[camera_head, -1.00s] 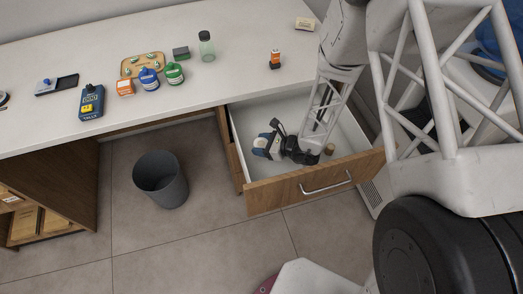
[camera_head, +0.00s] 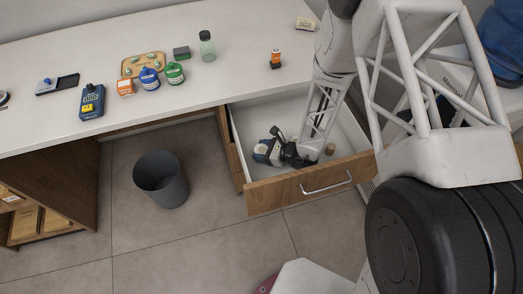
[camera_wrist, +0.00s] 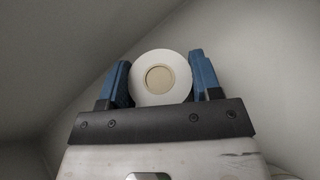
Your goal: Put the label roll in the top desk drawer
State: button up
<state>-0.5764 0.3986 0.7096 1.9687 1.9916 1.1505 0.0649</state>
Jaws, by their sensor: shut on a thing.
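The label roll (camera_wrist: 161,57) is a white ring with a tan core. In the wrist view it sits between the two blue fingers of my gripper (camera_wrist: 160,80), which is shut on it. In the head view my gripper (camera_head: 268,151) is inside the open top desk drawer (camera_head: 262,197), low near its left front part. The drawer has a wooden front, a metal handle and a pale inside. Whether the roll touches the drawer floor I cannot tell.
A small brown cylinder (camera_head: 330,149) lies in the drawer to the right of my gripper. The white counter (camera_head: 240,78) above carries bottles, a tray, a blue device and small boxes. A grey bin (camera_head: 161,179) stands on the floor to the left.

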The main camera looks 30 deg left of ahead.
jog(key=shift+f, duration=0.25)
jog(key=o, duration=0.9)
jog(key=shift+o, duration=0.2)
jog(key=shift+r, duration=0.2)
jog(key=shift+v, duration=1.1)
jog(key=v, duration=0.3)
notch_tip(320, 180, up, 4)
jog(key=shift+a+f, duration=0.1)
jog(key=shift+f, duration=0.05)
jog(key=shift+r, duration=1.6)
